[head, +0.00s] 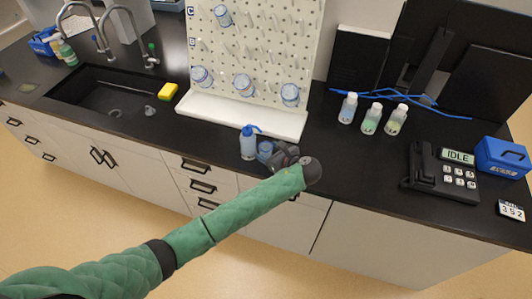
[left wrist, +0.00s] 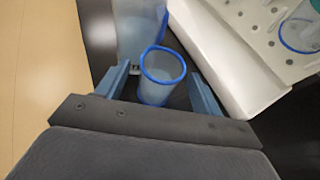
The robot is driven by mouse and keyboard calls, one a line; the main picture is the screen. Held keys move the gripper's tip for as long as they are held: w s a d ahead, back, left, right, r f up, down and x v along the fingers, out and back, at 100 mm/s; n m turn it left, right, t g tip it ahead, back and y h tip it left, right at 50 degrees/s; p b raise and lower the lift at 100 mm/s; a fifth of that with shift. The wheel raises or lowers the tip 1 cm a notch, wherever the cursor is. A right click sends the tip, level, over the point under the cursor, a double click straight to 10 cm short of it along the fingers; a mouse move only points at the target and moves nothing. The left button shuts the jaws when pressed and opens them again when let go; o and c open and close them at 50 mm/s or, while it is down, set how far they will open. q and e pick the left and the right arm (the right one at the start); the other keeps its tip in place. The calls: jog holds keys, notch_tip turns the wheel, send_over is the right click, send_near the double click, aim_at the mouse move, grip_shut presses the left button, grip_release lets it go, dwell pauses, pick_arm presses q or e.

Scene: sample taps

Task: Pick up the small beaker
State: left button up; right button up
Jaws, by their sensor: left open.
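The small beaker (head: 265,149) stands on the black counter just in front of the drying rack's white tray. In the left wrist view the beaker (left wrist: 162,88) is clear with a blue rim and stands upright between my finger tips. My left gripper (head: 276,156) is at the beaker's right side in the head view and partly hides it. Its jaws (left wrist: 159,84) are open, one finger on each side of the beaker, with no clear grip on it. My right gripper is not in view.
A wash bottle (head: 248,143) stands close beside the beaker, near the left finger in the wrist view. Behind is a pegboard rack (head: 268,45) with a white tray (head: 240,117) and hung glassware. Several bottles (head: 371,119) and a phone (head: 440,172) are to the right.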

pick_arm(q)
jog(key=c, duration=1)
jog(key=shift+c, duration=0.3)
jog(key=shift+r, duration=0.15)
jog(key=shift+r, duration=0.1)
